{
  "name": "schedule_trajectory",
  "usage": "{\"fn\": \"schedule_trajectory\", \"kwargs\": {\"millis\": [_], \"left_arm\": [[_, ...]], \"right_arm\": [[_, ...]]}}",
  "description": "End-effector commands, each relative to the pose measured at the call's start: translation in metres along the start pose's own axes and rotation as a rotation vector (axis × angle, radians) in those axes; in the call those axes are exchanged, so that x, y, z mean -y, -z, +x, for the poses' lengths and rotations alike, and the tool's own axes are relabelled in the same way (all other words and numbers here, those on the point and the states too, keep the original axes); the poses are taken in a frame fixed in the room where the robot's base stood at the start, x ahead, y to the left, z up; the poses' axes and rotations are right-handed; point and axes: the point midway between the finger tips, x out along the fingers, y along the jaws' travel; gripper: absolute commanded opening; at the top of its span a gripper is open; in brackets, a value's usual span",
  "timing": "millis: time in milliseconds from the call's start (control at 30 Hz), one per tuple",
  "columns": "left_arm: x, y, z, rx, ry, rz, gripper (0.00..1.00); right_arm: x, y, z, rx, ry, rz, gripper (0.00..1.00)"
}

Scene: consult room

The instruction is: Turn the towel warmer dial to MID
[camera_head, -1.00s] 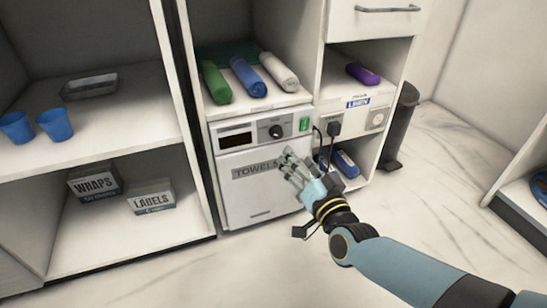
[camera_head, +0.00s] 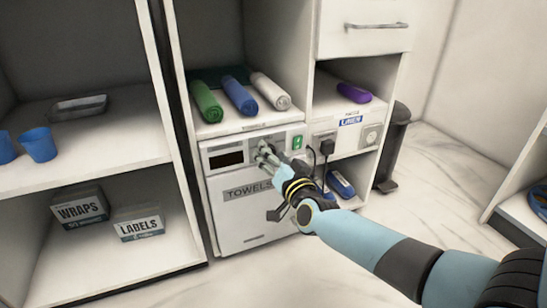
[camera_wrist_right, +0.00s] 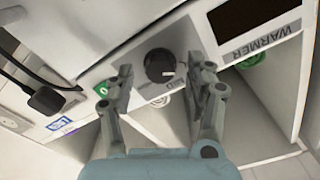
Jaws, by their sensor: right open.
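The towel warmer (camera_head: 250,206) is a white unit with a "TOWELS" label on its door and a dark display on its upper panel. Its black round dial (camera_wrist_right: 160,65) shows in the right wrist view, with a pale mark on its lower right side. Part of a "MID" label (camera_wrist_right: 159,101) shows below the dial. My right gripper (camera_head: 265,150) is in front of the panel and hides the dial in the head view. In the wrist view its open fingers (camera_wrist_right: 158,78) stand on either side of the dial; contact cannot be told. My left gripper is not in view.
A green switch (camera_head: 297,142) sits right of the dial. A black plug (camera_head: 325,146) and its cable are close by on the right. Rolled green, blue and white towels (camera_head: 239,95) lie on the shelf above. Open floor lies in front.

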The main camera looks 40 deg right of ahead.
Motion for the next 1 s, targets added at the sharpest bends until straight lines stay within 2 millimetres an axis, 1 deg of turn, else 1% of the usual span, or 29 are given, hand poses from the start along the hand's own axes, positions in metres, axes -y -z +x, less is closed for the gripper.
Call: {"fn": "schedule_trajectory", "kwargs": {"millis": [100,500,533,767,1000], "left_arm": [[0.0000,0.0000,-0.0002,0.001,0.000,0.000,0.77],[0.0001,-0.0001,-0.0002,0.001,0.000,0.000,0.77],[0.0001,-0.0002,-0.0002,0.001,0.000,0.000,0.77],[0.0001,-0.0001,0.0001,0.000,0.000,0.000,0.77],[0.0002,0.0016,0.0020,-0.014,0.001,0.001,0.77]], "right_arm": [[0.0000,0.0001,-0.0002,0.000,0.000,0.000,0.55],[0.0000,-0.0001,-0.0006,0.000,0.000,0.000,0.02],[0.0000,-0.0001,-0.0006,0.000,0.000,0.000,0.00],[-0.0002,-0.0004,-0.0007,0.001,0.000,0.022,0.00],[-0.0008,-0.0008,-0.0009,0.001,0.000,0.132,0.00]]}}
